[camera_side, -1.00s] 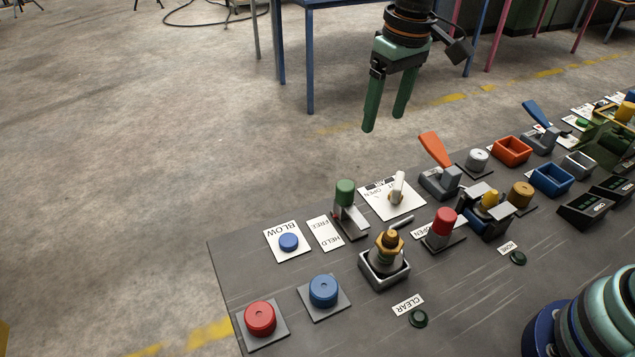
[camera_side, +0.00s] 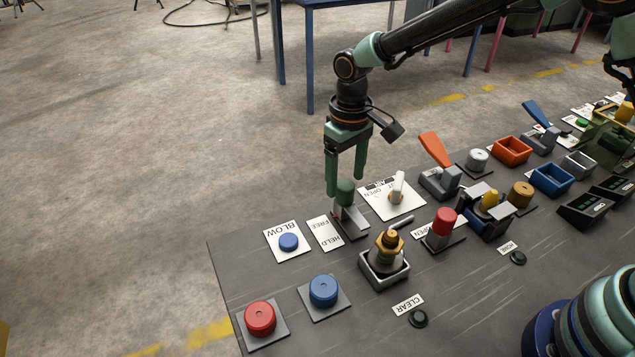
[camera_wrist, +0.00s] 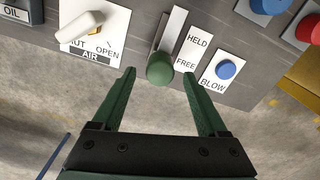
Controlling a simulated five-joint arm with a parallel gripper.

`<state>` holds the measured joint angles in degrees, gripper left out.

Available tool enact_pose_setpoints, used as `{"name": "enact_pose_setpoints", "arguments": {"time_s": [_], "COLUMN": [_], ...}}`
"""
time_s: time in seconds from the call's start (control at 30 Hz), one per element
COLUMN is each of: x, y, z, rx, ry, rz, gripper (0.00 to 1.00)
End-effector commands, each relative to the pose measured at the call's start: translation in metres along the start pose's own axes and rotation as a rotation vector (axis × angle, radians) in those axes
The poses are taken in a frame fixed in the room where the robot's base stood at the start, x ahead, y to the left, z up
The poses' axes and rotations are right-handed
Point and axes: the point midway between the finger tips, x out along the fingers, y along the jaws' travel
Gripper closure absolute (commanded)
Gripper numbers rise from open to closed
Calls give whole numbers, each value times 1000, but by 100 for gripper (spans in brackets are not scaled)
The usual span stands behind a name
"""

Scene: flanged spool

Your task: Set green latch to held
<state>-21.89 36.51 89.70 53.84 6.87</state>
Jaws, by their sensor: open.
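The green latch (camera_side: 346,190) is a green knob on a grey slotted base plate, beside a white label (camera_side: 325,234) reading FREE and HELD. In the wrist view the green knob (camera_wrist: 160,68) sits near the FREE end of the label (camera_wrist: 193,50), with the slot running on beside HELD. My gripper (camera_side: 346,188) is open, with its fingers pointing down at the knob. In the wrist view my gripper (camera_wrist: 159,75) has one finger on each side of the knob, with gaps between. Whether the fingertips reach down to knob height is hard to tell.
The blue BLOW button (camera_side: 289,242) stands left of the latch. The white AIR switch (camera_side: 396,188) stands close on its right. A brass-topped joystick (camera_side: 388,243) stands in front. An orange lever (camera_side: 435,150) stands farther right. Open floor lies behind the panel.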

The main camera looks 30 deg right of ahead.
Motion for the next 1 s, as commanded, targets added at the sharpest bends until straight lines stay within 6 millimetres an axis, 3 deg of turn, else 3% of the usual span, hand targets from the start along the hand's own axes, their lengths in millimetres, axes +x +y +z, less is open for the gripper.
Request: {"name": "enact_pose_setpoints", "arguments": {"time_s": [0.2,0.57,0.6,0.8,1.0], "x": [25,30,30,30,30], "y": [0,0,0,0,0], "z": [0,0,0,0,0], "rx": [0,0,0,0,0], "ry": [-1,1,1,1,1], "rz": [0,0,0,0,0], "gripper": [24,24,28,100,100]}}
